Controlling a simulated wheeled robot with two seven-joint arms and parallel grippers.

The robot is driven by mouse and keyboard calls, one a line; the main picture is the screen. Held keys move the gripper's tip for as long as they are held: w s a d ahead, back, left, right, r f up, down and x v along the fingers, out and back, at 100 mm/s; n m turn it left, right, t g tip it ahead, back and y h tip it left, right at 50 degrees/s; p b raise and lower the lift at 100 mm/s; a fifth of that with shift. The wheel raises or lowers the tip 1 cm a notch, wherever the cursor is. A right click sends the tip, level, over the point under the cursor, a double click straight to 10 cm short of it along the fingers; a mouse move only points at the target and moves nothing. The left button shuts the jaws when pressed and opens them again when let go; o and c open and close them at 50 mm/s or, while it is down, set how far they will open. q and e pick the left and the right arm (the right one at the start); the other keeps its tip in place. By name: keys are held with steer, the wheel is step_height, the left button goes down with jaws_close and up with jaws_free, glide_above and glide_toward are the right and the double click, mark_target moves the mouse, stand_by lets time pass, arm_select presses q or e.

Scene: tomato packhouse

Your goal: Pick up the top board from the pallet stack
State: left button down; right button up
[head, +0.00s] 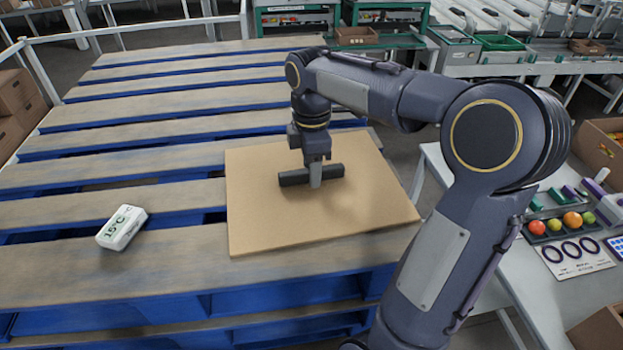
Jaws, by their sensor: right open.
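A flat tan board (262,225) lies on the slatted wood-and-blue pallet (130,272), near its right front corner. A dark bar (294,178), which looks like a handle, lies across the middle of the board. My right gripper (315,180) points down over the board at this bar. It is open, with one grey finger in front of the bar; the other finger is hidden behind it. I cannot tell whether the fingers touch the bar or the board. My left gripper is not in view. Whether other boards lie under this one does not show.
A white block marked 15°C (122,228) sits on the pallet left of the board. A white table (480,222) with a tray of colored fruit (555,224) stands close on the right.

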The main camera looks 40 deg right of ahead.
jaws_close()
stand_by(0.4)
